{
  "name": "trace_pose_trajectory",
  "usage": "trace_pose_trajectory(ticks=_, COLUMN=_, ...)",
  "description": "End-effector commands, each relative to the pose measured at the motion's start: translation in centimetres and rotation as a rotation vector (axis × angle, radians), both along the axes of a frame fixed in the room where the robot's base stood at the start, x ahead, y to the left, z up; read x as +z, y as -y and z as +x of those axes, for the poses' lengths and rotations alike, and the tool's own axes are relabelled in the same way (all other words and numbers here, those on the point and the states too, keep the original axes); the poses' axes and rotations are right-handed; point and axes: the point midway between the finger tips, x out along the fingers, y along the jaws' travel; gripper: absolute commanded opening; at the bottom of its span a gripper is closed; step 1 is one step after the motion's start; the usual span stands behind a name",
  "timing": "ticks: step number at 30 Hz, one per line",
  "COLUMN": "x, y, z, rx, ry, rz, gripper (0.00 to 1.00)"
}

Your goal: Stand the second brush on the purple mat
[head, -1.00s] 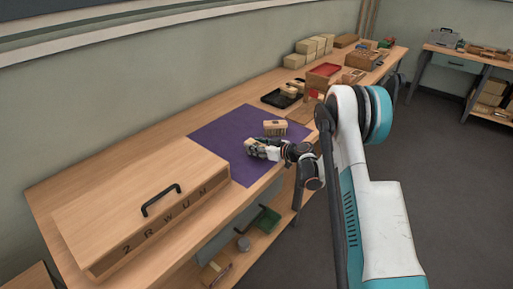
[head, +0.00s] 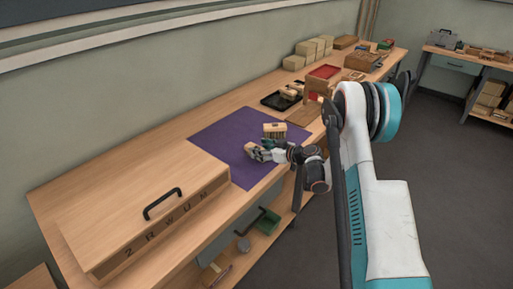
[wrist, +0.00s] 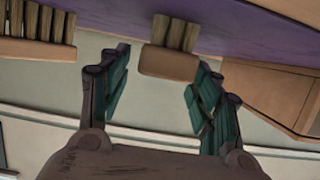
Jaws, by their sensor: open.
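One wood-backed brush (head: 274,129) stands bristles down on the purple mat (head: 215,133). It also shows at the left of the wrist view (wrist: 30,47). Another brush (head: 253,153) is nearer the mat's front, at the tip of my gripper (head: 261,150). In the wrist view, which is upside down, this brush (wrist: 170,63) has its wooden back away from the mat and its bristles on or just at the purple surface. My gripper (wrist: 158,80) is open, with one finger on each side of this brush and gaps showing. Exact contact under the bristles is hard to tell.
A large wooden case (head: 135,215) with a black handle stands left of the mat. Beyond the mat are a black tray (head: 281,100), a red tray (head: 325,71) and several pale blocks (head: 308,52). The left part of the mat is clear.

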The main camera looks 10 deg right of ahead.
Motion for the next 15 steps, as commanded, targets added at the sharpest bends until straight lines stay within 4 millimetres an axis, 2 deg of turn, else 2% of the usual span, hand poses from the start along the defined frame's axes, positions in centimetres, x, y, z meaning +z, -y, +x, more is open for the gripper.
trace_pose_trajectory(ticks=3, x=1.2, y=1.7, z=-2.2, rx=-0.003, ry=-0.001, rz=0.001, gripper=0.58)
trace_pose_trajectory(ticks=9, x=2.3, y=3.8, z=-5.1, rx=-0.001, ry=-0.001, rz=0.000, gripper=0.58)
trace_pose_trajectory(ticks=15, x=2.8, y=4.9, z=-6.7, rx=0.000, ry=-0.001, rz=0.000, gripper=0.58)
